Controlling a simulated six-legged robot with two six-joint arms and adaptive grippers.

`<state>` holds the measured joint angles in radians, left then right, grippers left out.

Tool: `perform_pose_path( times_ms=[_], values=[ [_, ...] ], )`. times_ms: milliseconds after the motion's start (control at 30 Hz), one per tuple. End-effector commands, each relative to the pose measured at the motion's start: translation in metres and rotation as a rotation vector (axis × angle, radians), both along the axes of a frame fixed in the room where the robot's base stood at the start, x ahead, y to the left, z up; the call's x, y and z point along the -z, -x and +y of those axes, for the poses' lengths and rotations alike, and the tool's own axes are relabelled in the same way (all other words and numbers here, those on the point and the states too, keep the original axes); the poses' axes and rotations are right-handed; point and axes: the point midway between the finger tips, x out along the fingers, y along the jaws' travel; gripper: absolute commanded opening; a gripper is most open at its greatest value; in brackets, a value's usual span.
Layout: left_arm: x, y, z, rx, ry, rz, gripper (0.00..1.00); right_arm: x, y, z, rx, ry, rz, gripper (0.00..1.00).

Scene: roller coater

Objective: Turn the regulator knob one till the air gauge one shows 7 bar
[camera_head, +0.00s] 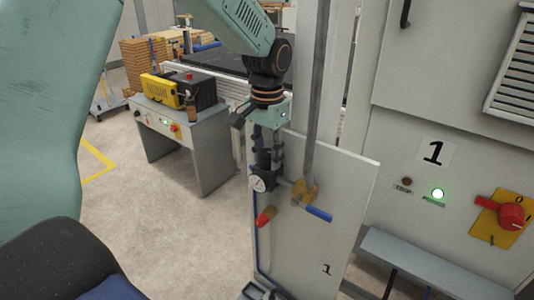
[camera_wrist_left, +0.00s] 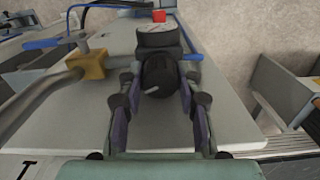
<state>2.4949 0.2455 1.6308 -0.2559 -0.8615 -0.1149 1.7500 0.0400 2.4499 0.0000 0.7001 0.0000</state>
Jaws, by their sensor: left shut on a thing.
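My left gripper (camera_head: 268,146) reaches down from above to the black regulator knob (camera_head: 266,161) on the grey panel marked 1. In the left wrist view the fingers of the gripper (camera_wrist_left: 159,84) lie on both sides of the dark round knob (camera_wrist_left: 158,74), shut on it. The white round air gauge (camera_head: 258,184) sits just below the regulator and faces the head camera. Its needle is too small to read surely. My right gripper is not in view.
A vertical grey pipe (camera_head: 320,90) runs down to a brass valve (camera_head: 306,191) with a blue handle (camera_head: 318,213), close right of the gripper. A red-handled valve (camera_head: 265,217) is below the gauge. A cabinet with a red switch (camera_head: 511,217) stands right.

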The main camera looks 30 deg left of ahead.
Motion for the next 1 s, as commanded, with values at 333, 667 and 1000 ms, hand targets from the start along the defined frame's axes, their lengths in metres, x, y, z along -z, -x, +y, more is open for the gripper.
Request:
perform_pose_path(
  times_ms=[333,667,1000],
  values=[
    [-0.0012,0.0015,0.0005,0.058,-0.002,0.006,0.03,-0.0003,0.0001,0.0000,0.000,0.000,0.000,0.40],
    [-0.0015,0.0014,0.0007,0.282,-0.003,0.005,0.03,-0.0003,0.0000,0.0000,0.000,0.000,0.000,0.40],
    [-0.0018,0.0012,0.0011,0.496,-0.003,0.005,0.03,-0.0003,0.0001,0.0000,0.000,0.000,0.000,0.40]
  ],
)
